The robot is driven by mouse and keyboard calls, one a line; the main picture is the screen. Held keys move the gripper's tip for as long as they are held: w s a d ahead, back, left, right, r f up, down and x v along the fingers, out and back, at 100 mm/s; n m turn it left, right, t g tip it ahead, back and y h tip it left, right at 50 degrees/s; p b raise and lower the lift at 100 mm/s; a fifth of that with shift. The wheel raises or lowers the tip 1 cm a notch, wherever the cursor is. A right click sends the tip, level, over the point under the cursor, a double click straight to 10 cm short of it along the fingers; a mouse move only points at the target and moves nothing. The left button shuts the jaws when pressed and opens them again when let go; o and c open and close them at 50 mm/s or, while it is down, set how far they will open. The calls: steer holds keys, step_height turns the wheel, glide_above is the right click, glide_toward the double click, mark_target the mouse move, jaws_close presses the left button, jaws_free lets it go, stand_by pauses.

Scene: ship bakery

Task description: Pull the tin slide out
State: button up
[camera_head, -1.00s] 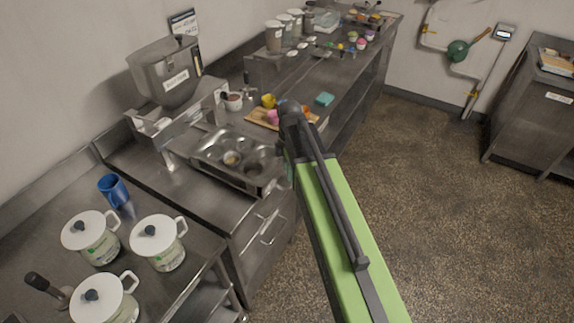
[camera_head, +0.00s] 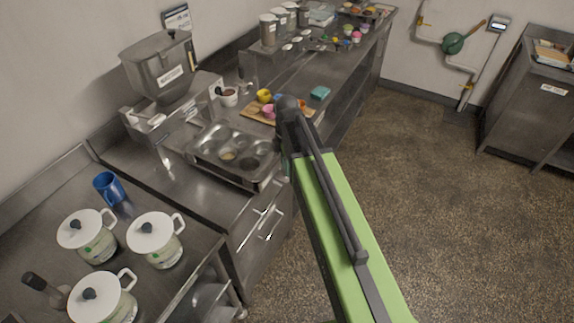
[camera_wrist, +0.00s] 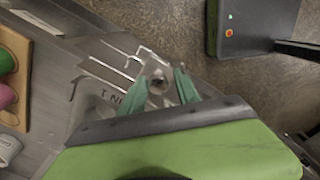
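The metal tin slide (camera_head: 262,184) carries a muffin tin (camera_head: 205,152) below the hopper on the counter. The tin has several cups, and some hold pale batter. My gripper is hidden behind my arm in the head view, near the right end of the slide. In the wrist view, the green fingers of my gripper (camera_wrist: 163,86) stand apart on either side of a small metal knob (camera_wrist: 157,83) at the counter's front edge. Lettering that seems to read "TIN" lies just left of it. I cannot tell whether either finger touches the knob.
A hopper (camera_head: 160,72) stands behind the tin. A wooden board (camera_head: 250,112) with coloured cups lies beyond it. White lidded pots (camera_head: 155,240) and a blue mug (camera_head: 108,188) stand at the left. Drawer handles (camera_head: 268,222) are on the counter front. The floor at right is clear.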

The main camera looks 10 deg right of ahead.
step_height(320, 180, up, 17)
steer(key=p, duration=1.7)
steer(key=shift+r, duration=0.2)
steer(key=s+d+f+m+b, duration=0.1)
steer(key=s+f+m+b, duration=0.4)
steer(key=f+m+b, duration=0.3)
steer(key=s+d+f+m+b, duration=0.1)
steer(key=s+f+m+b, duration=0.4)
steer(key=f+m+b, duration=0.4)
steer(key=shift+f+m+b, duration=0.3)
steer(key=shift+f+m, duration=0.15)
steer(key=shift+m, duration=0.55)
